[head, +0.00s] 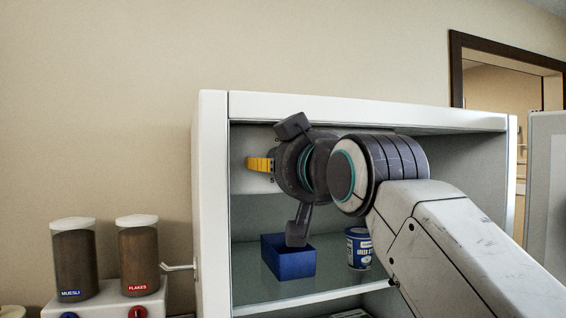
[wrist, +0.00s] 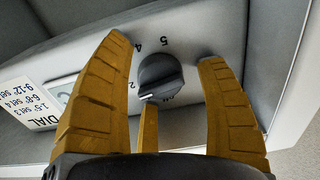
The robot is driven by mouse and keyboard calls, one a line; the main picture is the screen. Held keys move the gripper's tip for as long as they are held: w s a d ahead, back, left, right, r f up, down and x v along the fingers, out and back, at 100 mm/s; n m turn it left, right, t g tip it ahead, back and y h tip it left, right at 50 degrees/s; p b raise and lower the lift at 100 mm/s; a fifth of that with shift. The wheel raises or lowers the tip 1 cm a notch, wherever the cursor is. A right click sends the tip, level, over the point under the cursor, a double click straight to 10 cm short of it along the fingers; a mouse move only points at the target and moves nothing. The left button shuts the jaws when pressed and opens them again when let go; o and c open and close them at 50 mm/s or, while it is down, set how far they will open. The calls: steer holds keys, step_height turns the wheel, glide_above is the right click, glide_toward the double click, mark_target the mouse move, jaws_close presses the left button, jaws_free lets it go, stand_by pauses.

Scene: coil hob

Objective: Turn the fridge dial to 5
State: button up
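The fridge dial (wrist: 160,75) is a dark round knob on a pale panel in the wrist view. A "5" and a "4" show beyond it, with a partly covered "2" at its left. A white mark sits at the knob's lower-left edge, near the "2" side and away from the "5". My gripper (wrist: 165,52) has its yellow fingers spread, one on each side of the dial, and a third finger below it. I cannot tell whether any finger touches. In the head view my gripper (head: 260,164) is inside the fridge's upper part; the dial is hidden there.
The open fridge (head: 212,190) has a shelf with a blue box (head: 288,262) and a blue-white tin (head: 359,250) below my arm. A printed dial card (wrist: 22,92) lies left of the dial. Cereal dispensers (head: 138,262) stand outside, left.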

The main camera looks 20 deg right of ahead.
steer(key=shift+f, duration=0.1)
steer(key=c, duration=1.1)
steer(key=shift+m, duration=0.3)
steer(key=shift+c, duration=0.2)
steer(key=m, duration=0.5)
steer(key=shift+f+m, duration=0.1)
steer(key=shift+m, duration=0.3)
steer(key=m, duration=0.5)
steer(key=shift+b, duration=0.3)
steer(key=m, duration=0.6)
steer(key=shift+m, duration=0.3)
steer(key=m, duration=0.5)
steer(key=shift+r+m, duration=0.25)
steer(key=shift+m, duration=0.35)
steer(key=shift+r, duration=0.1)
steer(key=o, duration=1.2)
